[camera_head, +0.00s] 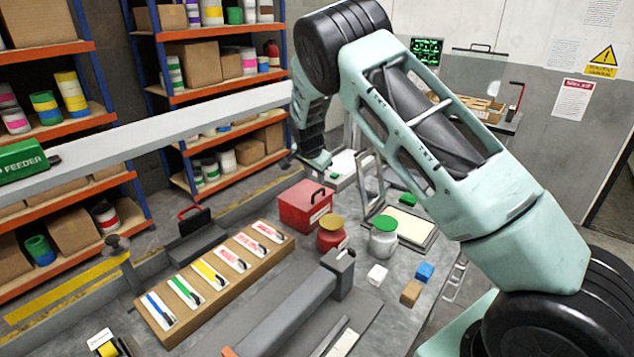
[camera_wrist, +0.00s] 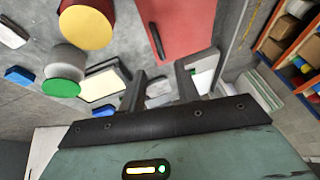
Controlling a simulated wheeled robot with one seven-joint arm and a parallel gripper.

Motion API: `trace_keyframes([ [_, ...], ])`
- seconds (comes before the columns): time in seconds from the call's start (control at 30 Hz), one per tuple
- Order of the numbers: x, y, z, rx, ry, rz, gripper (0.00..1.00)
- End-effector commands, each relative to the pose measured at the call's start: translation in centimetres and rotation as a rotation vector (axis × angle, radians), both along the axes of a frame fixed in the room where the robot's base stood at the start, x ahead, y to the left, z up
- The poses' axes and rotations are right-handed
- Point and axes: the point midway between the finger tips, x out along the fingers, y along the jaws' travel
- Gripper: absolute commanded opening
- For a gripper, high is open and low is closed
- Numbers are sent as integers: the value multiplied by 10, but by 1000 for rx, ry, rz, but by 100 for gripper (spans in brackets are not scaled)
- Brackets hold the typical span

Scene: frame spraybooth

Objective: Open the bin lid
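A red box-shaped bin (camera_head: 303,207) stands on the grey bench, with a black handle (camera_head: 318,196) on top and a white label on its front. Its red top looks closed. In the wrist view the red bin (camera_wrist: 180,22) shows at the top, with the dark handle (camera_wrist: 157,42) near its left edge. My gripper (camera_head: 318,163) is above and behind the bin in the head view, apart from it. In the wrist view its two dark fingers (camera_wrist: 160,85) are spread with nothing held between them. I cannot tell the exact distance to the handle.
A yellow-lidded red pot (camera_head: 331,234) and a green-lidded white pot (camera_head: 383,237) stand right of the bin. A wooden board (camera_head: 160,318) with several labelled tools lies at front left. A grey clamp-like bar (camera_head: 290,305) crosses the front. Shelves (camera_head: 185,97) stand behind.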

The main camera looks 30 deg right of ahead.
Motion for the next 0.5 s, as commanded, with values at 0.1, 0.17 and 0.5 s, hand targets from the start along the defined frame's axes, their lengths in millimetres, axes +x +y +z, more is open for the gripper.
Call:
trace_keyframes([
  [0.1, 6, -8, -19, 0, 3, -1, 32],
  [0.17, 10, -11, -28, 0, 3, 0, 32],
  [0.5, 22, -22, -65, 0, -1, 1, 32],
])
